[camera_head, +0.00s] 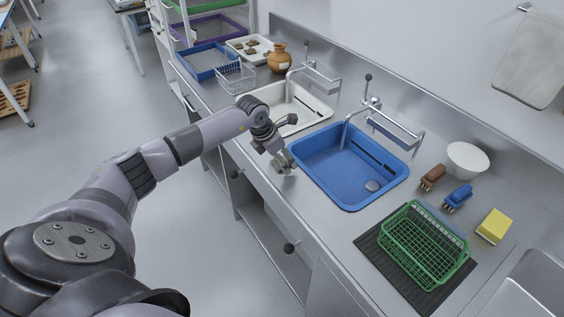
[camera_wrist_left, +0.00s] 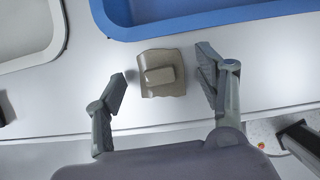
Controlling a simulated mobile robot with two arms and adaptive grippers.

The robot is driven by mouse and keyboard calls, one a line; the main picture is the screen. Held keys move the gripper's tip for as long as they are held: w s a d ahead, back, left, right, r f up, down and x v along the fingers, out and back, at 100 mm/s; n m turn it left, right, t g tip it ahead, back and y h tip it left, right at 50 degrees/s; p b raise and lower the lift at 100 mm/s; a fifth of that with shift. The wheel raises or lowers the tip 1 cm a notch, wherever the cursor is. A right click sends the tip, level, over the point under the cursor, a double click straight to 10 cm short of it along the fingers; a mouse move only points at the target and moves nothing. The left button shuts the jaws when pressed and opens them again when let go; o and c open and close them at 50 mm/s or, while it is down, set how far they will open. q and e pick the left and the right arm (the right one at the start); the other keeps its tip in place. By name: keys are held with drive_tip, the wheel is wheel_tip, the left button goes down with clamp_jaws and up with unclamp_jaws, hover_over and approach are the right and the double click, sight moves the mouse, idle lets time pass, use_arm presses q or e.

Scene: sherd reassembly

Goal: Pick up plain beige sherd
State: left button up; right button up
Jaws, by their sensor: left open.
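The plain beige sherd (camera_wrist_left: 162,85) lies on the grey counter in the left wrist view, close to the front edge. A smaller raised block of similar colour shows on its upper face. My left gripper (camera_wrist_left: 164,78) is open, with one finger on each side of the sherd; gaps show between the fingers and the sherd. In the head view my left gripper (camera_head: 281,155) is over the counter's front strip, between the white and blue basins. I cannot make out the sherd clearly there. My right gripper is not in view.
A blue basin (camera_head: 332,186) lies just right of the gripper, a white basin (camera_head: 319,107) behind it. A green wire basket (camera_head: 424,245), brushes (camera_head: 432,178) and a yellow sponge (camera_head: 495,226) are at the right. A jar (camera_head: 279,58) and wire basket (camera_head: 237,77) stand farther back.

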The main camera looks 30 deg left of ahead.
use_arm(q)
drive_tip(key=c, duration=1.3)
drive_tip(key=shift+r, duration=0.1)
wheel_tip(320, 180, up, 20)
drive_tip(key=b, duration=0.3)
